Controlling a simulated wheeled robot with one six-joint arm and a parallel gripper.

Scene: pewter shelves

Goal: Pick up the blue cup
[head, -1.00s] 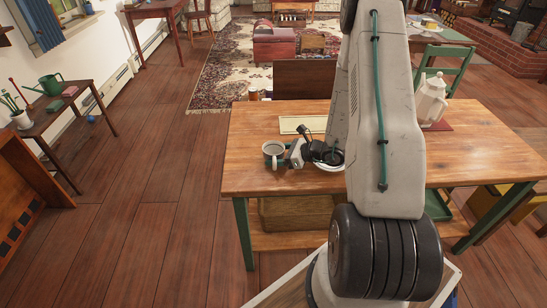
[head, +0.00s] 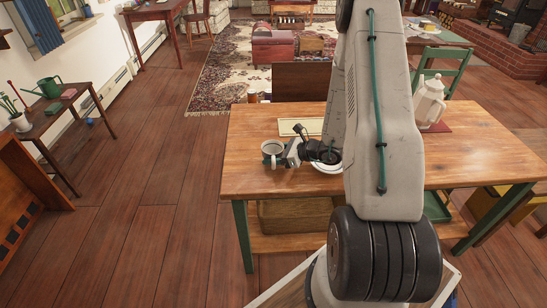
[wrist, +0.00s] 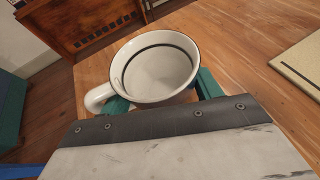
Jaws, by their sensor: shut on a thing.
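The cup (head: 272,148) is over the left part of the wooden table. It looks off-white with a dark line near its rim, and its lower outside looks bluish in the head view. In the wrist view the cup (wrist: 155,72) is upright and empty, with its handle at the left. My gripper (head: 282,158) is shut on the cup, coming from the right. In the wrist view my gripper (wrist: 162,94) has green fingers on either side of the cup's body. The cup's underside is hidden, so I cannot tell whether it touches the table.
A white plate (head: 326,168) is partly hidden by my arm. The table's left edge is near the cup, with open floor beyond.

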